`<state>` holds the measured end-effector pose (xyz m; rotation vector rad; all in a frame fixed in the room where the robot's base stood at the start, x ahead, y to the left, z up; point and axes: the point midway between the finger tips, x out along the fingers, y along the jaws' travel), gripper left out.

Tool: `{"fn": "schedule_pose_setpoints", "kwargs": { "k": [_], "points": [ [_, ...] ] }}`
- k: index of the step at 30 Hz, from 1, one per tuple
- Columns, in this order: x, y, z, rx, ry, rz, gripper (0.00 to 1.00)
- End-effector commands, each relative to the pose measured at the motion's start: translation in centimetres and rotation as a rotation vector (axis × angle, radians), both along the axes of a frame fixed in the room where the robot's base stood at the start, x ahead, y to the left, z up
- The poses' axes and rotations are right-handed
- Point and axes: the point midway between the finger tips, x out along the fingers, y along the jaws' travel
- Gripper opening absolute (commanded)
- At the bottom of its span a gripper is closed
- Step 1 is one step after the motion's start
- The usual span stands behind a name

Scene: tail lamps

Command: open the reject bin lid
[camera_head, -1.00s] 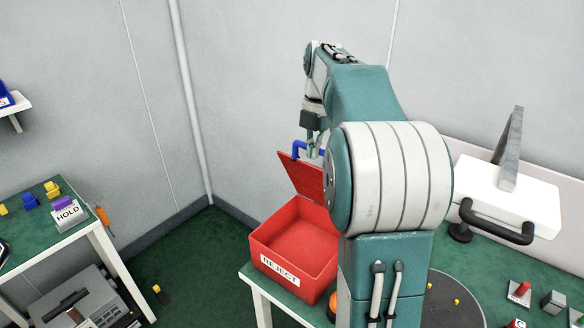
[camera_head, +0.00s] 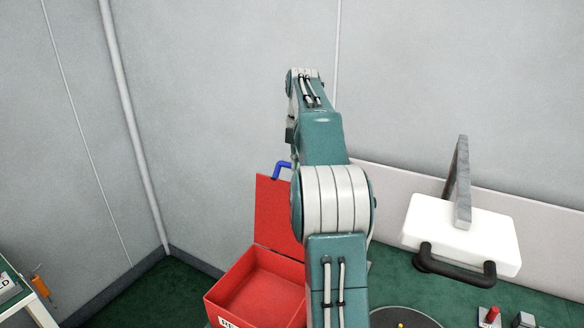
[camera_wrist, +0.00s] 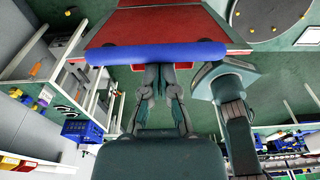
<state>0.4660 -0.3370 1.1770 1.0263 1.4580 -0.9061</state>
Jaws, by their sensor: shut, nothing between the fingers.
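The reject bin (camera_head: 262,288) is an open red box at the lower middle of the head view, its label cut off by the bottom edge. Its red lid (camera_head: 272,212) stands about upright at the back of the box, and the inside shows. A blue handle (camera_head: 281,168) sits at the lid's top edge. In the wrist view the blue handle (camera_wrist: 155,53) crosses in front of the red lid (camera_wrist: 150,25). My gripper (camera_wrist: 160,78) is shut and empty, fingertips at the handle; contact is unclear. In the head view my arm hides the fingers.
A dark round plate (camera_head: 400,318) lies at the bottom. The grey wall is behind. A white-legged table (camera_head: 38,308) is at the lower left.

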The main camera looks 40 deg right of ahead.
Motion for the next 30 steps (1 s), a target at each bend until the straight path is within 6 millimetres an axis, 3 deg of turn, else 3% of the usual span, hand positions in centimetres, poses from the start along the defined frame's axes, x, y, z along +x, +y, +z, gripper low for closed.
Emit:
{"fn": "schedule_pose_setpoints", "kwargs": {
  "k": [20, 30],
  "points": [
    [0.1, 0.0, 0.0, -0.001, 0.0, 0.001, 0.0],
    [-1.2, 3.7, 0.6, -0.001, -0.002, 0.003, 0.0]
  ]
}}
